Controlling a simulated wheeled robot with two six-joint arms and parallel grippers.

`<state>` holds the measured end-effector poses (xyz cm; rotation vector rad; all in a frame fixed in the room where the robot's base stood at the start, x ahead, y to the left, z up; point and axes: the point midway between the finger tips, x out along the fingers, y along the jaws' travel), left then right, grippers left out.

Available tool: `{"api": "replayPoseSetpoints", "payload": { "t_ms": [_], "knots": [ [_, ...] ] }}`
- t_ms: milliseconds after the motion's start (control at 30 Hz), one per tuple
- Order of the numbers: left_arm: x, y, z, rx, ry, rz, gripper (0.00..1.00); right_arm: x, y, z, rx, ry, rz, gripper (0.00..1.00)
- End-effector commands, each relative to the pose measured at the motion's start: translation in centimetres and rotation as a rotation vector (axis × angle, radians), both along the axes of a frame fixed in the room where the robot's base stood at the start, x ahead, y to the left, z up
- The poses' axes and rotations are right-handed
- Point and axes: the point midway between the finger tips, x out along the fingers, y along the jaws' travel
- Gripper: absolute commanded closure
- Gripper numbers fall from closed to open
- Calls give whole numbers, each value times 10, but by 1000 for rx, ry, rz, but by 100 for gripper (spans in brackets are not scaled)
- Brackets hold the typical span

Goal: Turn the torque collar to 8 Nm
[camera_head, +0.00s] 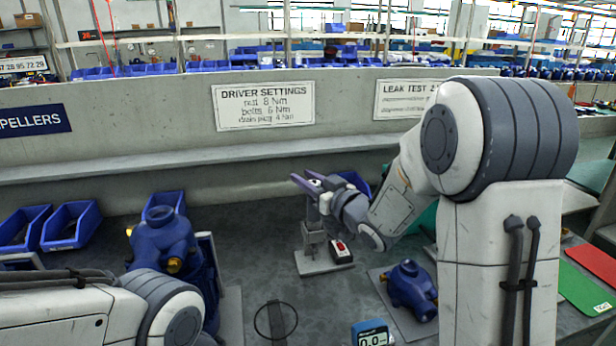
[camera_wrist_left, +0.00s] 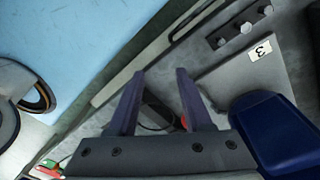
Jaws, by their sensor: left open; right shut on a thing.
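A grey upright stand (camera_head: 313,238) on a light base plate (camera_head: 318,263) holds what looks like the driver. My right gripper (camera_head: 312,183), with purple fingers, is shut at the top of this stand. The part between its fingers is mostly hidden, so I cannot make out the torque collar or its setting. My left gripper (camera_wrist_left: 158,78) is open in the left wrist view, its two purple fingers apart. A dark object and a small red spot show behind them. In the head view only my left arm shows, with its gripper out of sight.
A driver settings sign (camera_head: 263,104) hangs on the back wall. A small box with a red button (camera_head: 341,252) stands by the driver stand. A blue pump body (camera_head: 165,240) is left, another blue casting (camera_head: 410,287) right. A blue gauge (camera_head: 371,333) is in front. Blue bins (camera_head: 70,226) line the left.

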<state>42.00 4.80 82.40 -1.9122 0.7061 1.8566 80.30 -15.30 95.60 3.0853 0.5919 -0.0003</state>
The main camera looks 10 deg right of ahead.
Motion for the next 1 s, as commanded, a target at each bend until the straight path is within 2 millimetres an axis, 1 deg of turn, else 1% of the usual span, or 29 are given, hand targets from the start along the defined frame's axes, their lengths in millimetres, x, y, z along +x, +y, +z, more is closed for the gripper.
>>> {"api": "replayPoseSetpoints", "payload": {
  "t_ms": [33,267,700,1000],
  "knots": [
    [0,0,5,0,0,0,50,0,-1,2,-1,1,30,100],
    [0,0,23,0,0,0,50,-2,3,3,1,4,231,100],
    [0,0,67,0,0,0,50,-11,13,4,2,2,653,100],
    [0,0,89,0,0,0,50,-20,18,2,0,1,941,100]
  ]
}}
